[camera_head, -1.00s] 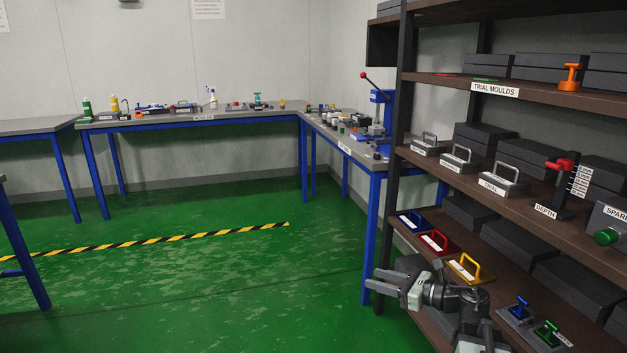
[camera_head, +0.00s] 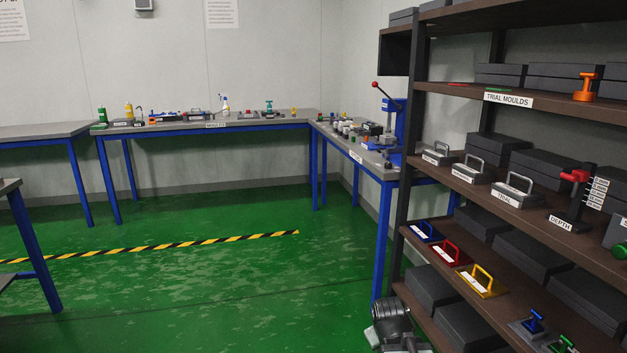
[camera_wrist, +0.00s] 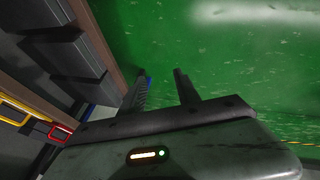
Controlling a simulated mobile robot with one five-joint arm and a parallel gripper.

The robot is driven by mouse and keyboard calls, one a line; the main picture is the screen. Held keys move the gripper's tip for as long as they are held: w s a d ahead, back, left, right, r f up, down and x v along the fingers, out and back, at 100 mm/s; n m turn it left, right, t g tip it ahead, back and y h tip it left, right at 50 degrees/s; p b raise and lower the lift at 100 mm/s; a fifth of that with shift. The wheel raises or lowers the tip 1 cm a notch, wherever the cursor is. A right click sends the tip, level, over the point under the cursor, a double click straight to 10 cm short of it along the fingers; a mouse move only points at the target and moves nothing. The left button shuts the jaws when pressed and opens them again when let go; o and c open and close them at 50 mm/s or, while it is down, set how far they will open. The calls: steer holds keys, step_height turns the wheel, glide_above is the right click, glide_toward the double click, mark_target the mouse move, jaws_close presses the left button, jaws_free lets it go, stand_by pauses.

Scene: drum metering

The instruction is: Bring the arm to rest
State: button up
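My gripper (camera_wrist: 160,90) shows in the wrist view with its two fingers apart and nothing between them. Green floor lies beyond the fingertips. The shelf rack stands to the left of the fingers in that view. In the head view only a grey part of my arm shows at the bottom, in front of the rack's lower left; the gripper's fingers are not visible there.
The shelf rack (camera_head: 402,232) fills the right side, with blue, red and yellow (camera_head: 483,282) handled plates on its lower shelf. Blue-legged benches (camera_head: 215,128) line the back. The green floor (camera_head: 190,300) is open, crossed by a striped line (camera_head: 160,247).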

steer(key=s+a+f+m+g+y, duration=0.1)
steer(key=s+a+m+g, duration=0.15)
steer(key=s, duration=0.35)
steer(key=s+a+f+m+g+y, duration=0.1)
steer(key=s+f+m+g, duration=0.15)
steer(key=s, duration=0.25)
step_height(320, 180, up, 32)
steer(key=p, duration=3.1)
steer(key=shift+w, duration=0.15)
steer(key=shift+f, duration=0.15)
